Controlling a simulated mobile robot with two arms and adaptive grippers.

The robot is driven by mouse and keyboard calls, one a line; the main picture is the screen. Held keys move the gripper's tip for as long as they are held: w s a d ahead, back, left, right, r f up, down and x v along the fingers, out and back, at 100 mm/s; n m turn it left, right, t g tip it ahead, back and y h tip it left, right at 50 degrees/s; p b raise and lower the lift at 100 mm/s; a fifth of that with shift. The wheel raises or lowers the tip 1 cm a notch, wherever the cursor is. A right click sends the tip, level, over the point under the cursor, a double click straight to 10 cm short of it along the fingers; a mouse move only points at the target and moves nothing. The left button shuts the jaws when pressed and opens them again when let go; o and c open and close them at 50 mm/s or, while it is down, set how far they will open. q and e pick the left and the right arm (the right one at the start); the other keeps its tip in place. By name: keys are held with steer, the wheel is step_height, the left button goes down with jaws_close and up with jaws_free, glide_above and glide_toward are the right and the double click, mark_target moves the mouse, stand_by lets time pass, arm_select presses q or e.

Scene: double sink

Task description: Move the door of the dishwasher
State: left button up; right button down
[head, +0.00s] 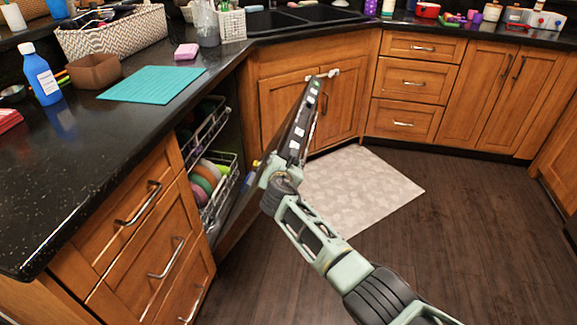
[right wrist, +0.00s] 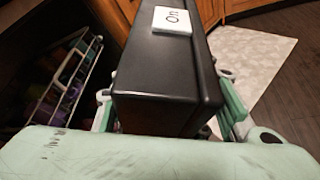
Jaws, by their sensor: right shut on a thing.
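The dishwasher door (head: 297,128) stands partly open and tilted out from the left counter; its dark top edge carries a row of white labels. In the right wrist view the door's black edge (right wrist: 160,85) shows close up, with a label reading "On". My right gripper (head: 277,174) is at the near corner of that top edge, with a finger on either side of the door, shut on it. Behind the door, the dishwasher's upper rack (head: 206,132) and lower rack (head: 222,186) show inside, the lower one holding coloured plates. My left gripper is in neither view.
The black counter (head: 105,130) with wooden drawers (head: 150,225) lies left of the dishwasher. A pale mat (head: 365,185) lies on the dark wood floor beyond the door. Sink cabinets (head: 275,100) stand behind it. Open floor lies at the right.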

steer(key=shift+a+r, duration=0.1)
steer(key=shift+a, duration=0.1)
steer(key=c, duration=1)
jaws_free()
steer(key=shift+d, duration=0.1)
steer(key=shift+s, duration=0.1)
steer(key=shift+v, duration=5.9)
